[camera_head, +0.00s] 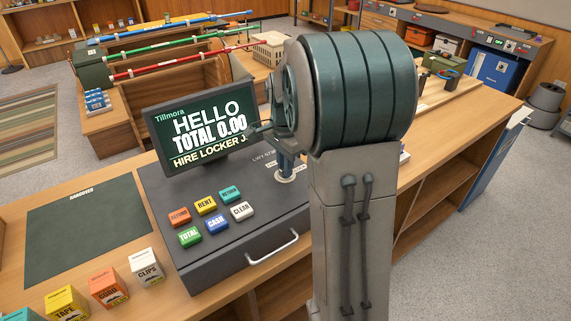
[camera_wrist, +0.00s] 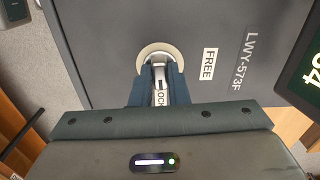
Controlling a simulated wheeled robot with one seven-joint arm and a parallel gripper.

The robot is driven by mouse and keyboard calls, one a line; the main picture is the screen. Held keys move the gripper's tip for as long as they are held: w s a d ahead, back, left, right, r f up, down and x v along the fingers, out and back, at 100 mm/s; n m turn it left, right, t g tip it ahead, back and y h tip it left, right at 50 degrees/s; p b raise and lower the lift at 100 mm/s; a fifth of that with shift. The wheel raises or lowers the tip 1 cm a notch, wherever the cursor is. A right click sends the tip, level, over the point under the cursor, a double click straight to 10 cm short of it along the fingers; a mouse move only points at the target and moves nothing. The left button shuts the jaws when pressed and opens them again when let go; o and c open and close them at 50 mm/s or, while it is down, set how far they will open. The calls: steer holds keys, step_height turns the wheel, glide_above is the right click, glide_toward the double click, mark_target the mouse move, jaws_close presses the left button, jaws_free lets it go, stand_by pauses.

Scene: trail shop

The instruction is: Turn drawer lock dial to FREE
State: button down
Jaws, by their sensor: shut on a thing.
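The drawer lock dial (camera_wrist: 152,50) is a pale round disc with a silver grip bar on the grey till's top. In the wrist view a white FREE label (camera_wrist: 208,64) lies to its right. Another label, reading "OCK" (camera_wrist: 159,98) with its start hidden, lies below it between my fingers. My gripper (camera_wrist: 157,72) is shut on the dial's bar, one dark finger on each side. The bar runs up and down in the wrist view, in line with the "OCK" label. In the head view my gripper (camera_head: 286,163) reaches down onto the dial (camera_head: 287,179), mostly hiding it.
The till (camera_head: 170,205) carries a screen (camera_head: 200,125) close to my gripper, coloured keys (camera_head: 215,223) and a front drawer handle (camera_head: 272,247). Small boxes (camera_head: 108,287) and a dark mat (camera_head: 85,228) lie on the counter to the left.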

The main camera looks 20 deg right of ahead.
steer(key=n, duration=0.3)
steer(key=shift+n, duration=0.4)
steer(key=n, duration=0.4)
steer(key=shift+n+b, duration=0.3)
steer(key=shift+b, duration=0.05)
steer(key=n, duration=0.4)
steer(key=shift+n, duration=0.3)
steer(key=shift+r+n, duration=0.1)
steer(key=shift+n, duration=2)
steer(key=shift+w, duration=0.1)
steer(key=c, duration=1.4)
jaws_free()
